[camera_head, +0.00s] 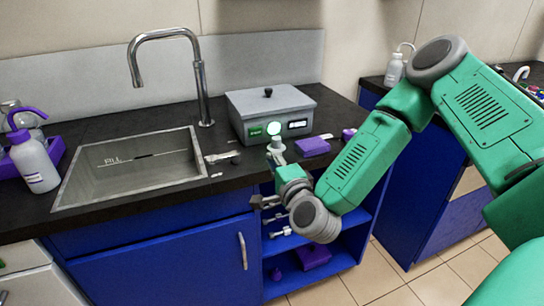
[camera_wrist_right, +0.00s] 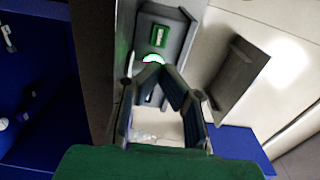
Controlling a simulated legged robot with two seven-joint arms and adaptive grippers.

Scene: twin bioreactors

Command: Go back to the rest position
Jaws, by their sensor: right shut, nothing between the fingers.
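My right arm reaches in from the right in the head view. Its gripper (camera_head: 277,148) is in front of the grey boxy device on the counter (camera_head: 270,103), close to its lit round button (camera_head: 273,128). In the right wrist view the two fingers (camera_wrist_right: 151,72) come together at their tips, shut and empty. The glowing button edge (camera_wrist_right: 153,58) and a green display (camera_wrist_right: 158,36) show just beyond the tips. I cannot tell whether the tips touch the device. My left gripper is not in view.
A sink (camera_head: 130,168) with a tall faucet (camera_head: 198,85) lies left of the device. A white bottle (camera_head: 35,165) stands at the far left. A purple block (camera_head: 312,146) is beside the gripper. Open blue shelves (camera_head: 335,262) are below the arm. Another counter stands behind it.

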